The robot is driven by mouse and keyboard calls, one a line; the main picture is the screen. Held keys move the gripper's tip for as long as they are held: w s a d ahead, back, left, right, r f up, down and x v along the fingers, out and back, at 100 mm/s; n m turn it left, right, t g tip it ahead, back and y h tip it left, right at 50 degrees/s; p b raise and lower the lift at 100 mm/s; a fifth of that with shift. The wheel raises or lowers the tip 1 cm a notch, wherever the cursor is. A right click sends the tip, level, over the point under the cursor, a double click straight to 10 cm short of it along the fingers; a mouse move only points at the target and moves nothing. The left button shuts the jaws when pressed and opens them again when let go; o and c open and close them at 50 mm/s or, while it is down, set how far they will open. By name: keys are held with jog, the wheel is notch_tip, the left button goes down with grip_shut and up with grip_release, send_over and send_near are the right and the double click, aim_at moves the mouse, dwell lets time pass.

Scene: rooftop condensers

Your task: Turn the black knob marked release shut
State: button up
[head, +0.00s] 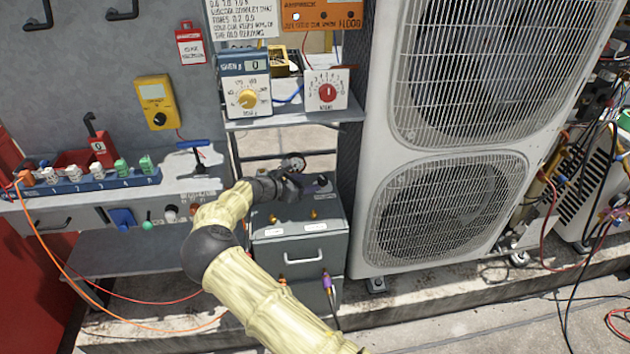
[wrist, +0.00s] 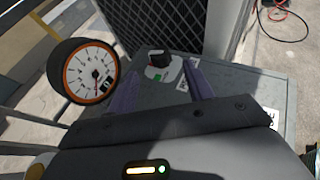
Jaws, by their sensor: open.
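The black knob (wrist: 157,58) stands on a pale round base with a green mark and a red mark, on top of a grey metal box (head: 300,255). I cannot read any lettering by it. My gripper (wrist: 160,72) is open, its two purple fingers apart, with the knob showing between and just past their tips. I cannot tell whether either finger touches it. In the head view my gripper (head: 316,184) is low over the box top, and the knob is not clear there behind it.
A round gauge with an orange rim (wrist: 90,72) stands close to the left finger. A large white condenser (head: 450,150) rises right beside the box. A shelf with a red-dial box (head: 327,90) and a yellow-dial box (head: 246,97) is above and behind.

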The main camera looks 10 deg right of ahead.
jog(key=v, duration=1.1)
jog(key=shift+a+p, duration=0.15)
jog(key=shift+p, duration=0.25)
jog(key=shift+s+d+f+n+p, duration=0.15)
jog(key=shift+d+f+n+p, duration=0.15)
jog(key=shift+p, duration=0.2)
jog(key=d+n+p, duration=0.1)
jog(key=s+d+f+n+t+y+p, duration=0.1)
jog(key=p, duration=0.1)
jog(key=s+d+f+t+y+p, duration=0.1)
jog(key=shift+s+d+n, duration=0.15)
jog(key=shift+d+n, duration=0.15)
jog(key=shift+n, duration=0.1)
jog(key=s+d+r+n+t+y+p, duration=0.1)
jog(key=p, duration=0.1)
jog(key=s+d+r+n+t+y+p, duration=0.1)
jog(key=s+r+p, duration=0.1)
jog(key=shift+s+d+r+n+t+y, duration=0.1)
jog(key=shift+s+d+n+t+y, duration=0.2)
jog(key=shift+s+y, duration=0.1)
jog(key=shift+w, duration=0.15)
